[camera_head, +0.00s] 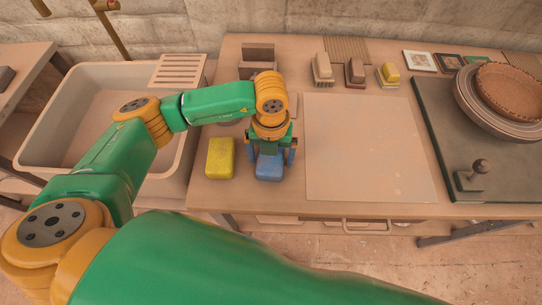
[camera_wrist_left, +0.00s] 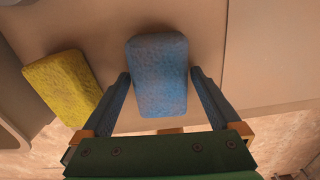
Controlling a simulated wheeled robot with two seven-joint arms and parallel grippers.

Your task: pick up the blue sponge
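The blue sponge (camera_head: 269,168) lies flat on the table near its front left edge. It also shows in the left wrist view (camera_wrist_left: 158,78), below the hand. My left gripper (camera_head: 270,160) points down over it with its fingers open. In the left wrist view the gripper (camera_wrist_left: 159,76) has one finger on either side of the sponge, with what look like narrow gaps. The hand covers part of the sponge in the head view. My right gripper is not in view.
A yellow sponge (camera_head: 219,158) lies close on the left; it also shows in the left wrist view (camera_wrist_left: 62,88). A sink (camera_head: 42,160) stands further left. A pale board (camera_head: 368,150) lies to the right. Brushes (camera_head: 355,72) and a dark mat (camera_head: 436,135) with plates are beyond.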

